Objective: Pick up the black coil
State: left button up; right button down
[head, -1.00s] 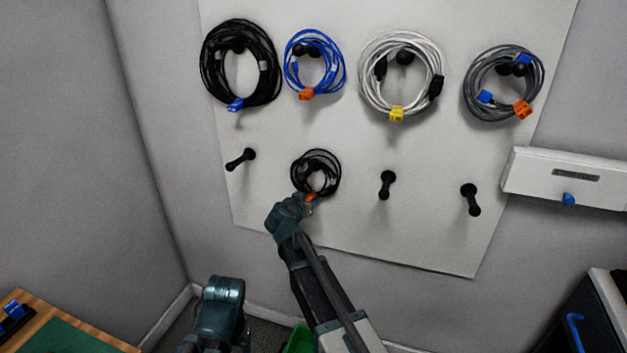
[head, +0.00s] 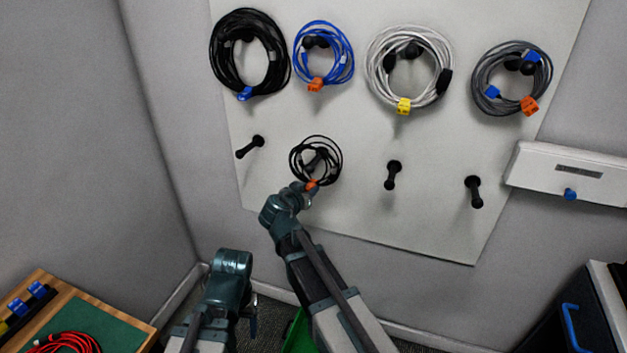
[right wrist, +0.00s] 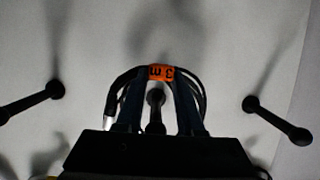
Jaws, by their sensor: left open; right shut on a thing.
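A small black coil (head: 337,161) with an orange tag (head: 312,184) is at the lower row of pegs on the wall board. A peg (head: 320,157) shows through its loop; I cannot tell whether the coil touches it. My right gripper (head: 308,190) is shut on the coil at its tagged lower edge. In the right wrist view the fingers (right wrist: 160,110) are beside the orange "3 m" tag (right wrist: 161,73), with the black loops (right wrist: 125,78) around them. A larger black coil (head: 220,55) with a blue tag hangs at the upper left. My left gripper (head: 253,322) is low, empty and away from the board.
Blue (head: 298,57), white (head: 372,75) and grey (head: 480,85) coils hang on the upper row of the board (head: 440,225). Bare pegs (head: 250,147) (head: 393,175) (head: 474,192) stick out beside the small coil. A table (head: 115,325) with a red cable (head: 70,343) is at lower left.

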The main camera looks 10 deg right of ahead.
jog(key=p+v, duration=0.2)
jog(key=v, duration=0.6)
jog(key=shift+w+r+p, duration=0.15)
jog(key=shift+r+p, duration=0.15)
jog(key=shift+p, duration=0.1)
jog(key=shift+d, duration=0.1)
